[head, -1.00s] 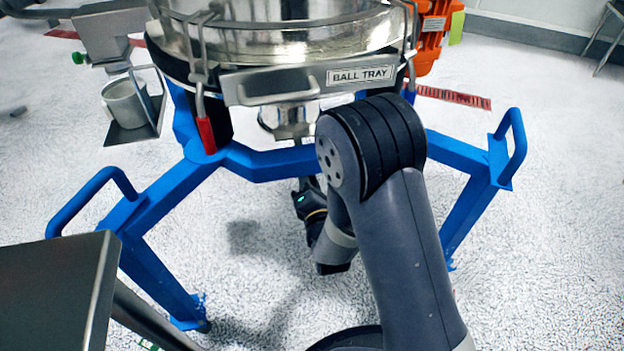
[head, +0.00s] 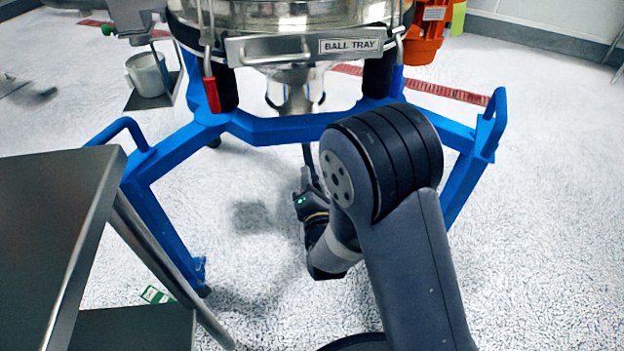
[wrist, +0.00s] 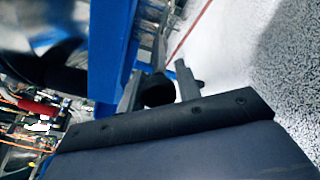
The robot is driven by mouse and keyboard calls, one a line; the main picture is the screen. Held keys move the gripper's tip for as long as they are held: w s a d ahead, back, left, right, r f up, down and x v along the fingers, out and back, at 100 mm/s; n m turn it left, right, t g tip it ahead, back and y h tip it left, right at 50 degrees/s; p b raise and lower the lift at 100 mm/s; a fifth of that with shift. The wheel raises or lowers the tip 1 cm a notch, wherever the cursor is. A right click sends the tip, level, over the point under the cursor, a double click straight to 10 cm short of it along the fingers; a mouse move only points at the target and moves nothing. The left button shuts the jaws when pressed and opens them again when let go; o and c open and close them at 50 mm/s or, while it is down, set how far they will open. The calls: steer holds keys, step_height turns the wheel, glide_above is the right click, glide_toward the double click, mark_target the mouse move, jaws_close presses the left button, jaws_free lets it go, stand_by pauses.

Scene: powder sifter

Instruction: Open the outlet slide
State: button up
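The steel outlet (head: 294,92) hangs under the sifter's drum at the upper middle of the head view. I cannot make out its slide as a separate part. My gripper (head: 309,160) is below the outlet, pointing up toward the blue frame's crossbar, and is partly hidden by my own arm. In the wrist view, the two grey fingers of my gripper (wrist: 160,85) stand apart. A dark rounded thing (wrist: 158,91) shows between them; I cannot tell whether it is a knob or something farther off, or whether the fingers touch it.
The sifter's blue frame (head: 180,147) spreads its legs around my arm. The ball tray front (head: 278,47) is above the outlet. A white cup (head: 147,75) stands on a bracket at left. A steel table (head: 50,200) fills the near left. The floor at right is clear.

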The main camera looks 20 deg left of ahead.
steer(key=o, duration=0.3)
steer(key=shift+o, duration=0.2)
steer(key=p+v, duration=0.1)
steer(key=v, duration=0.9)
steer(key=shift+s+d+p, duration=0.2)
steer(key=shift+s+p, duration=0.15)
steer(key=shift+p, duration=0.05)
steer(key=shift+w, duration=0.1)
steer(key=b+x, duration=0.1)
steer(key=x, duration=1.3)
steer(key=shift+a, duration=0.15)
